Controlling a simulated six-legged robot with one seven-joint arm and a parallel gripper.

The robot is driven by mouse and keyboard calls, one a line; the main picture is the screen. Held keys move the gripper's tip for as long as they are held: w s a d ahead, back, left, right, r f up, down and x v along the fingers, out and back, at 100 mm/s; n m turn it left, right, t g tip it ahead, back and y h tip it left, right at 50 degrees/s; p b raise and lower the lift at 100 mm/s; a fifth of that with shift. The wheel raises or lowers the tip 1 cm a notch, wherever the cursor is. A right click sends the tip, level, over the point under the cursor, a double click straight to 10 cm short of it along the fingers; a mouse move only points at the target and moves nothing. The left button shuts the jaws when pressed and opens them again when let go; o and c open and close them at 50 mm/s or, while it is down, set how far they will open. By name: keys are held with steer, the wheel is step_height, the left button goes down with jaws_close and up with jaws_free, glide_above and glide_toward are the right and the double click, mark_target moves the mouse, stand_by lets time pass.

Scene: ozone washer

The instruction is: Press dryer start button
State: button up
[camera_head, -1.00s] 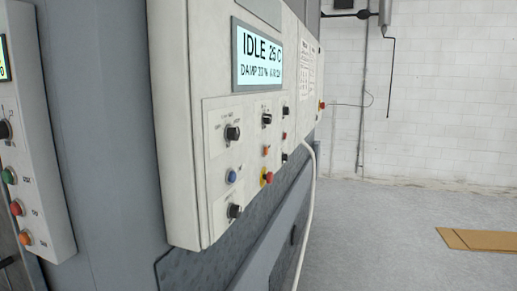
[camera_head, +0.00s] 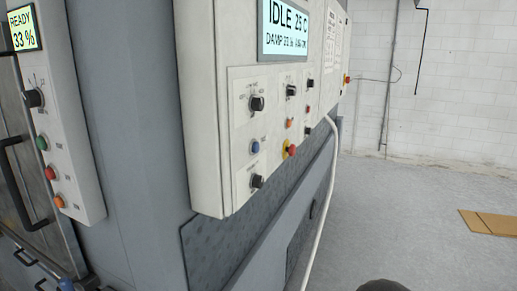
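A large pale control panel (camera_head: 205,120) stands in the middle, with a screen (camera_head: 284,28) reading IDLE 25 C and a DAMP line below. A second, narrower panel (camera_head: 85,195) at the left has a screen (camera_head: 22,28) reading READY 33 %. Below it are a green button (camera_head: 42,143), a red button (camera_head: 50,173) and an orange button (camera_head: 59,201). The button labels are too small to read, so I cannot tell which is dryer start. My gripper is not in view.
Black rotary knobs (camera_head: 256,103) stick out of the large panel. A dark handle (camera_head: 14,185) is on the machine at far left. A pale hose (camera_head: 325,200) runs down at the panel's right. Grey floor (camera_head: 410,215) is open at right, with flat cardboard (camera_head: 490,222) on it.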

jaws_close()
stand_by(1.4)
